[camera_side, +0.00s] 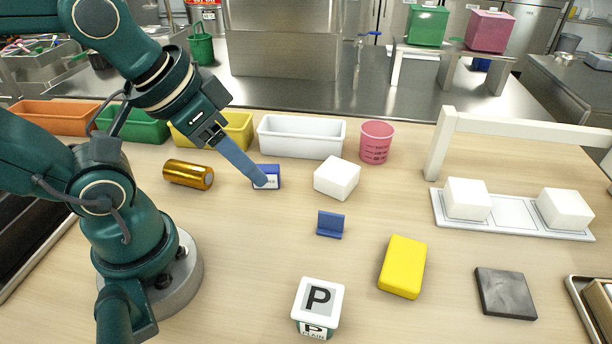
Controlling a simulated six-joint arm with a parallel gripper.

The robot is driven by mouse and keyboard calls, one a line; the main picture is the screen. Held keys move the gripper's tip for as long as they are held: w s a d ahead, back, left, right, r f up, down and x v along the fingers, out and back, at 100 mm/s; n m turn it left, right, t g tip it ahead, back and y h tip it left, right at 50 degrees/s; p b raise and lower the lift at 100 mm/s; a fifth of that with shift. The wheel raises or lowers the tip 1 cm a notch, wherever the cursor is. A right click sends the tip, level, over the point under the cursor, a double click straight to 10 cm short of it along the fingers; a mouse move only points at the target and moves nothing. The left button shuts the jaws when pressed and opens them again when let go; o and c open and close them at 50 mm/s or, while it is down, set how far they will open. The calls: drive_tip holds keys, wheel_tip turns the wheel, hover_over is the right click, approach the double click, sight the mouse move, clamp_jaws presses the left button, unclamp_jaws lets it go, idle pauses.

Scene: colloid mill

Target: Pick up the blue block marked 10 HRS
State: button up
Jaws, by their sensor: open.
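A small blue block (274,171) with a white label on its front stands on the wooden table, in front of the white bin. The label's writing is too small to read. My gripper (261,181) reaches down from the upper left, with its long blue-grey fingers overlapping the block's left side and part of its label. The fingers line up in this view, so the gap between them is hidden; the gripper is open. I cannot tell whether the fingers touch the block.
A gold cylinder (188,174) lies left of the block, and a white block (337,178) sits right. A small blue holder (330,225) stands in front. Bins line the back, including a white one (301,136), beside a pink cup (376,143).

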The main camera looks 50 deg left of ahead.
drive_tip(key=o, duration=0.8)
drive_tip(key=a+f+m+g+y, duration=0.4)
drive_tip(key=a+f+m+y, duration=0.2)
drive_tip(key=a+m+y, duration=0.45)
drive_tip(key=w+f+m+t, duration=0.1)
drive_tip(key=w+m, duration=0.1)
drive_tip(key=m, duration=0.1)
drive_tip(key=w+f+m+t, duration=0.2)
drive_tip(key=m, duration=0.1)
drive_tip(key=w+f+m+t+y, duration=0.1)
drive_tip(key=w+m, duration=0.2)
drive_tip(key=m, duration=0.1)
drive_tip(key=shift+a+f+t, duration=0.1)
drive_tip(key=shift+f+t, duration=0.3)
drive_tip(key=f+m, duration=0.1)
drive_tip(key=m, duration=0.1)
drive_tip(key=d+f+m+t, duration=0.1)
drive_tip(key=f, duration=0.1)
drive_tip(key=shift+d+m, duration=0.15)
drive_tip(key=shift+m, duration=0.2)
drive_tip(key=shift+s+d+f+m, duration=0.1)
drive_tip(key=shift+s+f+m, duration=0.1)
drive_tip(key=shift+f+m, duration=0.2)
drive_tip(key=shift+x, duration=2.45)
